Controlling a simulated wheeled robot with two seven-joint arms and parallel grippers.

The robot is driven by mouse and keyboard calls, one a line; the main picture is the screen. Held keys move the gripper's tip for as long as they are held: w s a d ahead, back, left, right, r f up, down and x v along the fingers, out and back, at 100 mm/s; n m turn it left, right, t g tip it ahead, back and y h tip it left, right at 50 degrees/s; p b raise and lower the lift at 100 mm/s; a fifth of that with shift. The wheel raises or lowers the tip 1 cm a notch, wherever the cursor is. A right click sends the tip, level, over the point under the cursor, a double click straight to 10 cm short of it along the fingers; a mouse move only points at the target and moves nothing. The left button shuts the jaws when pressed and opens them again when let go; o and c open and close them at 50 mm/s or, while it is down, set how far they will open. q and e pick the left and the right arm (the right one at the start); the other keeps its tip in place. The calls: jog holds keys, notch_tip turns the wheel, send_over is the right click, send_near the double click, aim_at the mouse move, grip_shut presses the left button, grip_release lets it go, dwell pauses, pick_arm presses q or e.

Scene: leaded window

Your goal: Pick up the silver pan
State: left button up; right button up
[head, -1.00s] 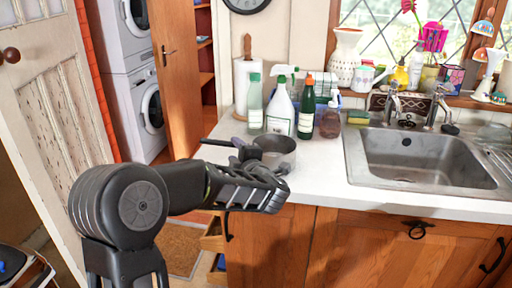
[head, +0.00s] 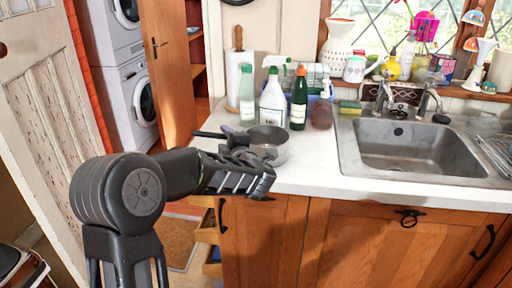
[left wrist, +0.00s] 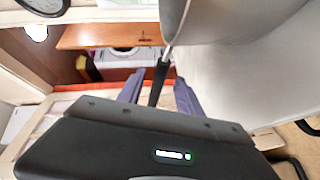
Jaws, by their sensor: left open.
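The silver pan (head: 272,152) stands upright on the white worktop near its front left corner. Its dark handle (head: 208,134) points left in the head view. My left gripper (head: 238,147) is at the pan's near left side, partly hidden behind its own wrist. In the left wrist view its two fingers (left wrist: 160,77) are apart, with the black handle (left wrist: 158,85) showing between them. Whether they touch it I cannot tell. The grey curved pan wall (left wrist: 225,18) fills the upper right there. My right gripper is not in view.
Behind the pan stand a white spray bottle (head: 272,103), a green bottle (head: 299,100), a soap bottle (head: 322,112) and a paper roll (head: 236,80). A steel sink (head: 420,155) is to the right. The worktop between pan and sink is clear.

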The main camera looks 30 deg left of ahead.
pick_arm(q)
jog(key=p+x, duration=0.1)
jog(key=x, duration=0.4)
jog(key=shift+c, duration=0.5)
grip_shut()
jog(key=shift+r, duration=0.1)
dwell(1.2)
